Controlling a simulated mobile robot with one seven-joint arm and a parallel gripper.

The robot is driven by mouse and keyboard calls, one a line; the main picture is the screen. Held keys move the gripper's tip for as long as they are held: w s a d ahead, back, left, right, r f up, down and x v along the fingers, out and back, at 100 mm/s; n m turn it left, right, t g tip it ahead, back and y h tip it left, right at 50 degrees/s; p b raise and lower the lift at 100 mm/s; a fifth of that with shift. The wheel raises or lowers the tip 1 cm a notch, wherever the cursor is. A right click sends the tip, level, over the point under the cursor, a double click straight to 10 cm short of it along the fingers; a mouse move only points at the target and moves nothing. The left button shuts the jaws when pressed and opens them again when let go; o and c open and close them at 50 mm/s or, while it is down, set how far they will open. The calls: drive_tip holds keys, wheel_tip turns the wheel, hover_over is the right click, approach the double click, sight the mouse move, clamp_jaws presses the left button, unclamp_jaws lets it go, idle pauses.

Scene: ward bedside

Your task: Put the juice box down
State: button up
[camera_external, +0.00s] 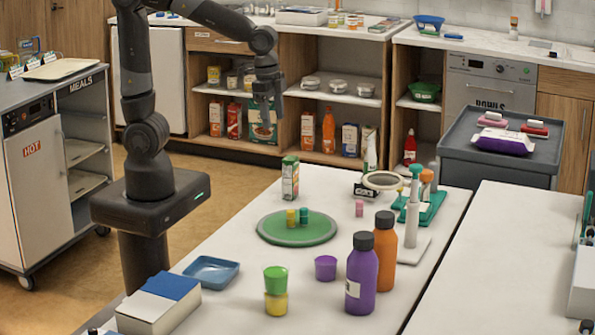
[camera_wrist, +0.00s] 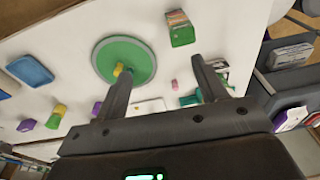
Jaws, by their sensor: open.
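The juice box (camera_external: 290,178), a small carton with green and a printed picture, stands upright on the white table (camera_external: 236,212), behind the round green mat (camera_external: 278,236). In the wrist view the juice box (camera_wrist: 180,28) shows from above near the top, beyond my right finger. My gripper (camera_external: 266,108) is open and empty, held in the air above and behind the juice box, apart from it. In the wrist view both fingers of my gripper (camera_wrist: 161,66) are spread with nothing between them but the table and mat below.
Small yellow and teal pieces stand on the mat. Purple (camera_external: 361,275) and orange (camera_external: 384,240) bottles, a purple cup (camera_external: 325,268), stacked green and yellow cups (camera_external: 276,290) and a blue tray (camera_external: 211,271) stand nearer. A ring-topped item (camera_external: 383,181) is right of the juice box.

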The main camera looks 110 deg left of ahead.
drive_tip(key=s+d+r+t, duration=0.4)
drive_tip(key=s+d, duration=0.5)
drive_tip(key=s, duration=0.3)
drive_tip(key=shift+d+r, duration=0.15)
drive_tip(key=shift+d, duration=0.1)
idle(0.7)
